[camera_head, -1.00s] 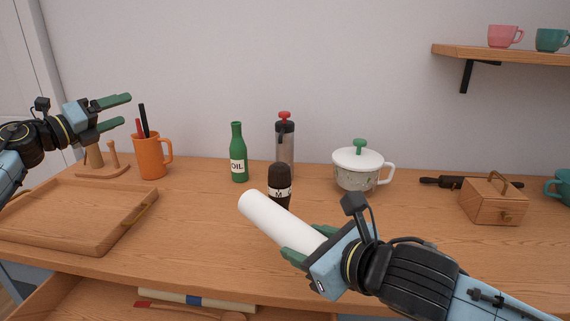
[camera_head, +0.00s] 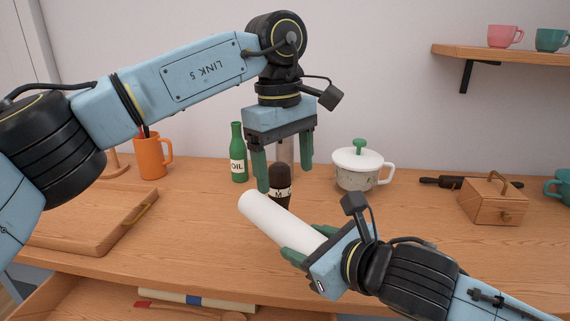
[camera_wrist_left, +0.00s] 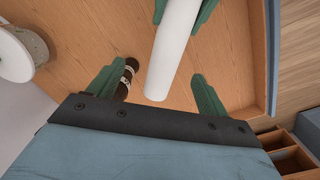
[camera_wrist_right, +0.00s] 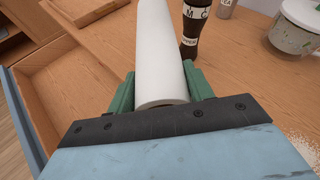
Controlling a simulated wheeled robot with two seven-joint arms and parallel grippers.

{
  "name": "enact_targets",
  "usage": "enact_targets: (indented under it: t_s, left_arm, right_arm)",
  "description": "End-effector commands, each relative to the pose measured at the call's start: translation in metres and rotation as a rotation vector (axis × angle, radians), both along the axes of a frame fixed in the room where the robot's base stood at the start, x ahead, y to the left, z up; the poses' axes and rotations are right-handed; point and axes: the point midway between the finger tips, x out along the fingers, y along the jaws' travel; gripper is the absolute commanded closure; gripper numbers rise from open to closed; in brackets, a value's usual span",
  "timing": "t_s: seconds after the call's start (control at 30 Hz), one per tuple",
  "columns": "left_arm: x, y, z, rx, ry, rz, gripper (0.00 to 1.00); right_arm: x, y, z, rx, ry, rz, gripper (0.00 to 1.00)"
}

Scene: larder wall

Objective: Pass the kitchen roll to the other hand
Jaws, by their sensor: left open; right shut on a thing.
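The kitchen roll is a plain white cylinder (camera_head: 276,221), held tilted above the counter with its free end toward the upper left. My right gripper (camera_head: 297,257) is shut on its lower right end; the right wrist view shows the roll (camera_wrist_right: 160,50) between both green fingers. My left gripper (camera_head: 287,176) points down above the roll's free end, open and empty. In the left wrist view the roll's free end (camera_wrist_left: 160,85) lies between the spread left fingers, apart from both.
A green oil bottle (camera_head: 238,160), a lidded white pot (camera_head: 357,171) and an orange mug (camera_head: 150,157) stand farther back. A drawer below is open.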

Motion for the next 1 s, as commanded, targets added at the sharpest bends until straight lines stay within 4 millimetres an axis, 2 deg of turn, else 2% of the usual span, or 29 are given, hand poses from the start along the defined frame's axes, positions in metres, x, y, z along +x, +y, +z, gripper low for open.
enact_targets:
  t_s: [0.13,0.23,0.7,0.83,1.0]
  left_arm:
    - [-0.005,0.001,-0.001,0.081,-0.015,-0.055,0.22]
    - [-0.006,0.001,-0.010,0.089,-0.015,-0.060,0.22]
    - [-0.007,0.001,-0.094,0.082,-0.012,-0.057,0.22]
    - [-0.006,0.001,-0.108,0.082,-0.015,-0.056,0.22]
    - [-0.006,0.001,-0.117,0.081,-0.014,-0.056,0.22]
  right_arm:
    - [0.000,0.000,0.000,0.001,-0.001,0.000,0.83]
    - [0.000,0.000,0.000,0.001,-0.001,0.000,0.83]
    - [0.000,0.000,0.000,0.001,-0.001,0.000,0.83]
    - [0.000,0.000,0.000,0.001,-0.001,0.000,0.83]
    - [0.000,0.000,0.000,0.001,-0.001,0.000,0.83]
